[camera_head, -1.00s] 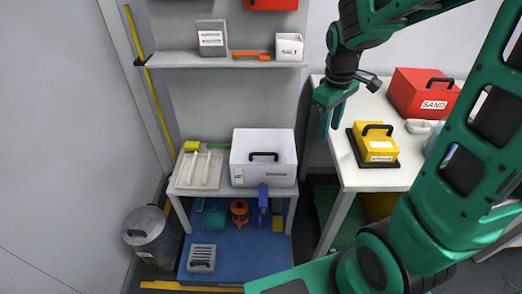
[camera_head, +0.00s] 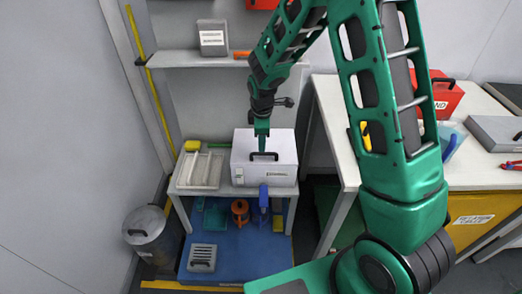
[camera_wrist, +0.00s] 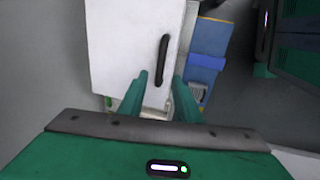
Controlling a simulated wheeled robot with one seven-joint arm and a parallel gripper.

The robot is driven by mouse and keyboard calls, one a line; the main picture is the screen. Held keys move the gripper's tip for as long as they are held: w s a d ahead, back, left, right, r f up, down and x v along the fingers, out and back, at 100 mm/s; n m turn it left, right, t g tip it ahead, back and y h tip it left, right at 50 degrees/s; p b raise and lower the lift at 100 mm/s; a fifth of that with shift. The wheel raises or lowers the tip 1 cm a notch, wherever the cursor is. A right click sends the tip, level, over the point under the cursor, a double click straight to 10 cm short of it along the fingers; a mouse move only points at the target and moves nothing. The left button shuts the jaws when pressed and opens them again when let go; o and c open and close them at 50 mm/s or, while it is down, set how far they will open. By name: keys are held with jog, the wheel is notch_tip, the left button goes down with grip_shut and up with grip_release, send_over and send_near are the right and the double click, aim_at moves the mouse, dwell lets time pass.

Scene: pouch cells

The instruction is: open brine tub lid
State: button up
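The brine tub appears to be the white box (camera_head: 250,176) on the low table; its label is too small to read. Its lid is shut, with a black bar handle (camera_head: 277,156) on top. The wrist view shows the white lid (camera_wrist: 120,45) and the handle (camera_wrist: 163,55) from above. My gripper (camera_head: 262,146) points down over the lid, close to the handle. I cannot tell the exact height gap.
A tray with white bars (camera_head: 200,170) stands left of the tub on the low table (camera_head: 180,188). A shelf (camera_head: 185,59) with a grey box (camera_head: 212,40) is above and behind. A white worktable (camera_head: 328,110) is at the right. A lidded bin (camera_head: 147,232) stands at the left.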

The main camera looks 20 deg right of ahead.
jog(key=f, duration=0.4)
jog(key=w+f, duration=0.1)
jog(key=f, duration=0.1)
jog(key=shift+d, duration=0.2)
grip_shut()
